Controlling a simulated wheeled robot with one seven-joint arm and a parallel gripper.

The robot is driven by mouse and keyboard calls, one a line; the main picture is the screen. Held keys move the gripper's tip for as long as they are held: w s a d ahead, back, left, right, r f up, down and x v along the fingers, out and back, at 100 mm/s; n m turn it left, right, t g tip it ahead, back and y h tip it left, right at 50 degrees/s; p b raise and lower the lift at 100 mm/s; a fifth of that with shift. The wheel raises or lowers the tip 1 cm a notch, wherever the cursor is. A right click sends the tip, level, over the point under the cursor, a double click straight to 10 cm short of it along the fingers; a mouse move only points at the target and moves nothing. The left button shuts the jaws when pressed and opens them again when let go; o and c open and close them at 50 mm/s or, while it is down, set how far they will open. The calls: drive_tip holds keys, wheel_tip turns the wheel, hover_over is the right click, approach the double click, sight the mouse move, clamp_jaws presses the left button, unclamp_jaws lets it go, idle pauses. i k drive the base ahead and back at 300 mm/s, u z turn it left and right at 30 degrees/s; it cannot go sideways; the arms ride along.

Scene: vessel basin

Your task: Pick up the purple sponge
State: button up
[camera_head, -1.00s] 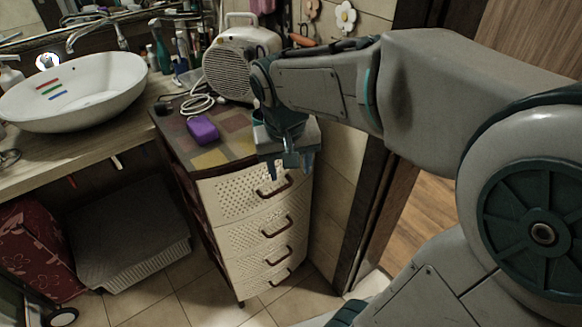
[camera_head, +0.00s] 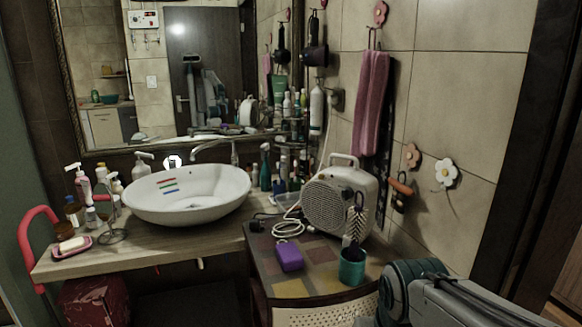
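The purple sponge (camera_head: 290,257) lies on the patchwork-coloured top of the drawer cabinet (camera_head: 275,288), near its left side. It is in plain sight, with nothing on it. My gripper is not in view. Only part of my arm shows, at the bottom right of the picture, to the right of the cabinet and apart from the sponge.
A teal cup with a brush (camera_head: 352,268) stands right of the sponge. A beige fan heater (camera_head: 341,203) stands behind it, with a white cable (camera_head: 287,229) nearby. A white basin (camera_head: 187,206) stands on the wooden counter (camera_head: 150,252) at left. The cabinet's front top is clear.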

sight(289, 256)
drive_tip(key=u, duration=2.4)
drive_tip(key=i, duration=1)
drive_tip(key=z, duration=2.4)
drive_tip(key=i, duration=0.5)
drive_tip(key=z, duration=0.05)
